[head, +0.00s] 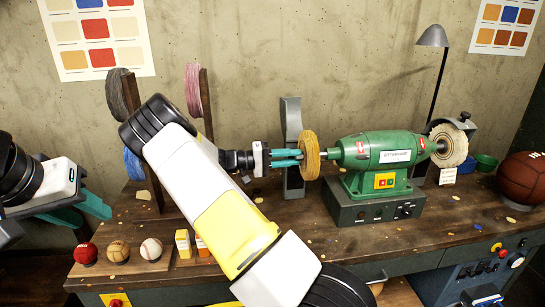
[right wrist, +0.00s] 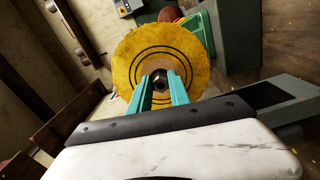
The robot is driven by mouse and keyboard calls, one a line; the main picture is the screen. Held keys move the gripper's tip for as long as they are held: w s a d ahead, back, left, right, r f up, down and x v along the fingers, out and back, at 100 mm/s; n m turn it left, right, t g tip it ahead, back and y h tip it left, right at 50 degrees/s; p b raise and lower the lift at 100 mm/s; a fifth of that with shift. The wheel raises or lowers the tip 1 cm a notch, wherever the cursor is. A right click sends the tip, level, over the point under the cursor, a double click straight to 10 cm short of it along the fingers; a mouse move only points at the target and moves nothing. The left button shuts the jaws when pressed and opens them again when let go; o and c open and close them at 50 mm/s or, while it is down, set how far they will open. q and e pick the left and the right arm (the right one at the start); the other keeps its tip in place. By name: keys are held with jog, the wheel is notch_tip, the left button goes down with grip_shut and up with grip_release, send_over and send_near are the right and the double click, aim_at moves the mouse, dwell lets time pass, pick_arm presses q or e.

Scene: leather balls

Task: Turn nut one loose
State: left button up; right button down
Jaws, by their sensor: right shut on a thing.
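The green bench grinder (head: 384,152) stands on the workbench with a yellow buffing wheel (head: 310,155) on its left shaft and a pale wheel (head: 449,146) on its right. In the right wrist view the yellow wheel (right wrist: 165,58) faces me, with a dark hex nut (right wrist: 160,82) at its centre. My right gripper (head: 297,157) reaches the wheel's left face; its teal fingers (right wrist: 161,86) are shut on the nut, one on either side. My left gripper (head: 95,208) is at the far left, away from the grinder; its finger gap cannot be made out.
A grey guard (head: 291,145) stands close behind my right gripper. Several small balls, including a red one (head: 86,253), and small boxes (head: 183,243) sit at the front left. Spools (head: 193,92) hang on posts at the back left. A lamp (head: 433,38) and a brown ball (head: 523,178) are at the right.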

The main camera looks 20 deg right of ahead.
jog(key=n, duration=1.9)
jog(key=shift+w+r, duration=0.2)
jog(key=shift+w, duration=0.05)
jog(key=shift+n, duration=0.4)
jog(key=c, duration=1.2)
grip_release()
jog(key=v, duration=0.7)
jog(key=shift+a, duration=0.4)
